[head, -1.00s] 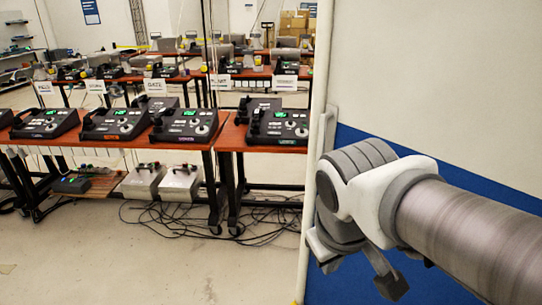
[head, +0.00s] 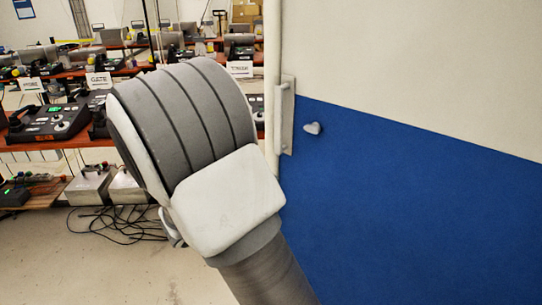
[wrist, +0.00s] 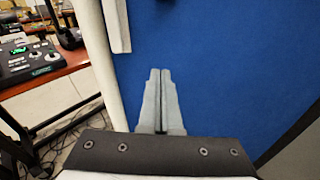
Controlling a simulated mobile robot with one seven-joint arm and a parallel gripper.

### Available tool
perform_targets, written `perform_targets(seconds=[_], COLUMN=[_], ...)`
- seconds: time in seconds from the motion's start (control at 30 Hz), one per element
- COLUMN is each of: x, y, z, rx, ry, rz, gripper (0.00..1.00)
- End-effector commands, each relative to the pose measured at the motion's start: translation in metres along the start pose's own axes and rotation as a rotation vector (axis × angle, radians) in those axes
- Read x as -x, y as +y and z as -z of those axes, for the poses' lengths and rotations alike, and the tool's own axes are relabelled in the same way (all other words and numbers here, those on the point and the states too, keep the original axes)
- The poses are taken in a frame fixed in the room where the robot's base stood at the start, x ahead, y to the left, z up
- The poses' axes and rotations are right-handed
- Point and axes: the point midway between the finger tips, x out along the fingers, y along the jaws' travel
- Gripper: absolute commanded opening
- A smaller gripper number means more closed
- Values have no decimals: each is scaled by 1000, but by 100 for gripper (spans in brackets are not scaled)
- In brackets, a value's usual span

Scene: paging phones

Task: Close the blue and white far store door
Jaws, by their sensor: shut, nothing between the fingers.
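The blue and white door (head: 420,200) fills the right of the head view, white above a slanted line and blue below. Its pale upright edge (head: 272,60) is on the left, with a white plate or handle (head: 287,115) and a small grey knob (head: 312,128) beside it. In the wrist view the blue door face (wrist: 220,60) lies beyond my gripper (wrist: 160,72), whose fingers are together and empty. The white handle (wrist: 117,25) is up and left of the fingertips. I cannot tell whether they touch the door. In the head view my arm hides the gripper.
Orange-brown tables (head: 90,147) with paging phones (head: 48,122) stand to the left, beyond the door edge. Grey boxes (head: 90,185) and loose black cables (head: 115,222) lie below them. Bare floor (head: 60,270) shows at lower left.

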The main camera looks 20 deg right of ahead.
Motion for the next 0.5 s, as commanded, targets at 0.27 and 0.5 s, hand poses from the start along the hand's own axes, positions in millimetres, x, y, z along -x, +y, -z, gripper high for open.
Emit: perform_targets(seconds=[0.27, 0.5], x=[1, -40], y=[26, 28], z=[12, 9], rx=[94, 92], ry=[-82, -81], rz=[-91, -86], gripper=[0, 0])
